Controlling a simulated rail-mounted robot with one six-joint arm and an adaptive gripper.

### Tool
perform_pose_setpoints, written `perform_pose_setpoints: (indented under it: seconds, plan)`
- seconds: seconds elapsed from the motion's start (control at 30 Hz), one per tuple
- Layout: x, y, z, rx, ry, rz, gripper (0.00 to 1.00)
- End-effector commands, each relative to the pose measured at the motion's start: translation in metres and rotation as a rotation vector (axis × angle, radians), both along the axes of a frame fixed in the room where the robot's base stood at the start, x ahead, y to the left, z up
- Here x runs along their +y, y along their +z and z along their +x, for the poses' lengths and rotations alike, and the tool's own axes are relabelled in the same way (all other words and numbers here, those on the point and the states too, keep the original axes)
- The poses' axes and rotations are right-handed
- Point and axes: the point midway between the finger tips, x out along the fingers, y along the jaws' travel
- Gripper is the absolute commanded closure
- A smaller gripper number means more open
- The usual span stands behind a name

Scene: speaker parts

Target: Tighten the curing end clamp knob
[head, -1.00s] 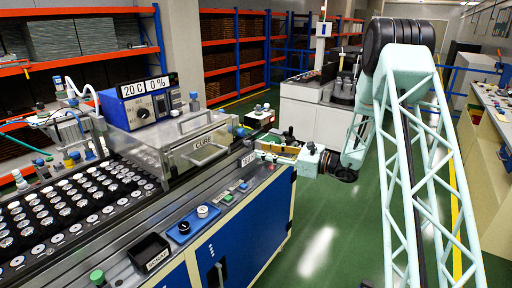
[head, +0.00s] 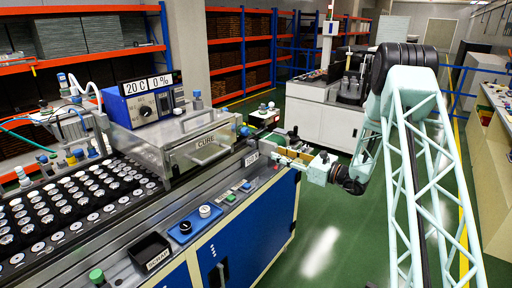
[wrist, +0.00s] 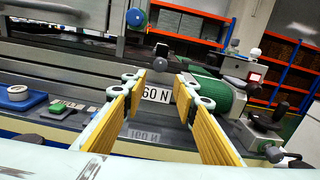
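My gripper (wrist: 158,82) is open, with two yellow-padded fingers and nothing between the pads. In the head view it (head: 290,152) is at the far right end of the blue bench. In the wrist view a small dark knob (wrist: 160,64) stands beyond the fingertips, above a "60 N" plate (wrist: 157,94), apart from the fingers. It looks like the end clamp knob, but I cannot be certain. A green ribbed cylinder (wrist: 212,93) lies just right of it, behind the right finger. In the head view the knob is too small to tell.
The CURE box (head: 205,143) with a blue knob (wrist: 137,18) stands left of my gripper. A button panel (head: 195,221) and black tray (head: 150,252) line the bench's front. Other fittings (wrist: 262,125) stand at right in the wrist view.

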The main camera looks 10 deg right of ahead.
Motion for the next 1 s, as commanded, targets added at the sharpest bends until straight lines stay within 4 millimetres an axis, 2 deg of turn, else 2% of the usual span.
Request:
perform_pose_setpoints:
  seconds: [0.27,1.0]
  plan:
    - [0.014,-0.001,0.015,-0.001,0.002,-0.002,0.73]
    - [0.077,-0.001,0.084,-0.001,0.002,0.000,0.73]
